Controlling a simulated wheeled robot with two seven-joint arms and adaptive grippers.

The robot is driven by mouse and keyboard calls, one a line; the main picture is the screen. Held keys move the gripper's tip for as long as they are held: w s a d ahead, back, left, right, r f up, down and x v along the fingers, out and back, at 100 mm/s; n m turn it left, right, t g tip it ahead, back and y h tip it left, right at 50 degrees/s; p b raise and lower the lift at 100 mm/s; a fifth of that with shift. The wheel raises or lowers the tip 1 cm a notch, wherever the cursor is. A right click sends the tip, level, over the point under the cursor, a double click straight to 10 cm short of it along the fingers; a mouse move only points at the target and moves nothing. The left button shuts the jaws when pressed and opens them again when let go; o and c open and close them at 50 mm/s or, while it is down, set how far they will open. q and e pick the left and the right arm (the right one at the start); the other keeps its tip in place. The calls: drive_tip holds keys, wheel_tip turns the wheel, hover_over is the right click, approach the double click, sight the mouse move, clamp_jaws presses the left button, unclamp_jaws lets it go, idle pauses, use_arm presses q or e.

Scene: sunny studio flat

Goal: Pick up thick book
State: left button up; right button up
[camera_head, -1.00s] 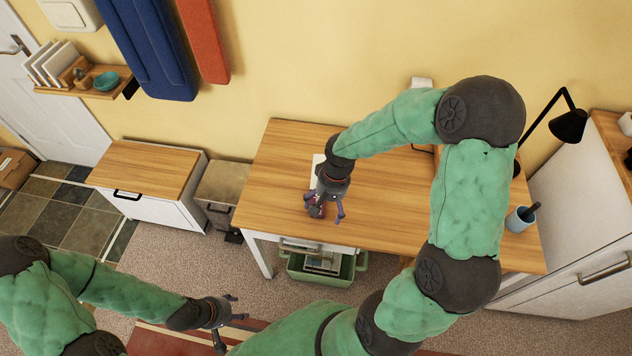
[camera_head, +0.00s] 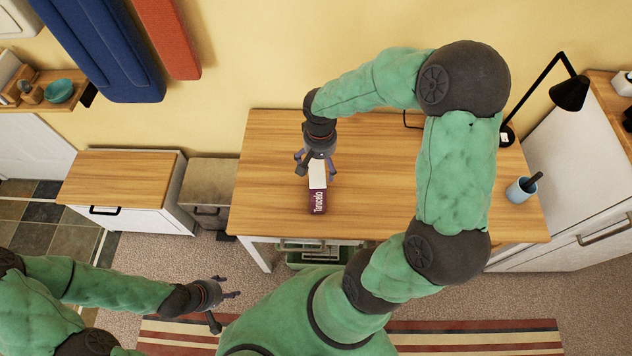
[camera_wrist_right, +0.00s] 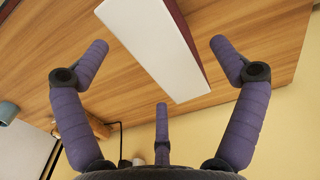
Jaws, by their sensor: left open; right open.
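The thick book (camera_head: 318,200) stands on the wooden desk, its dark maroon spine with white lettering toward me and its pale page side up. In the right wrist view the book (camera_wrist_right: 155,45) shows as a white page block with a maroon cover edge, lying between the spread fingers. My right gripper (camera_head: 316,168) is open over the far end of the book; whether a finger touches it I cannot tell. It also shows in the right wrist view (camera_wrist_right: 160,75). My left gripper (camera_head: 225,305) is open and empty, low at the left, away from the desk.
The desk (camera_head: 265,185) is clear around the book. A blue cup (camera_head: 521,190) with a dark item and a black lamp (camera_head: 570,95) stand at its right. A low cabinet (camera_head: 120,180) is to the left. A green crate (camera_head: 310,257) sits under the desk.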

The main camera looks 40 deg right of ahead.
wheel_tip(320, 180, down, 5)
drive_tip(key=shift+s+f+b, duration=0.1)
drive_tip(key=shift+s+b, duration=0.05)
drive_tip(key=shift+b, duration=0.65)
drive_tip(key=c, duration=1.8)
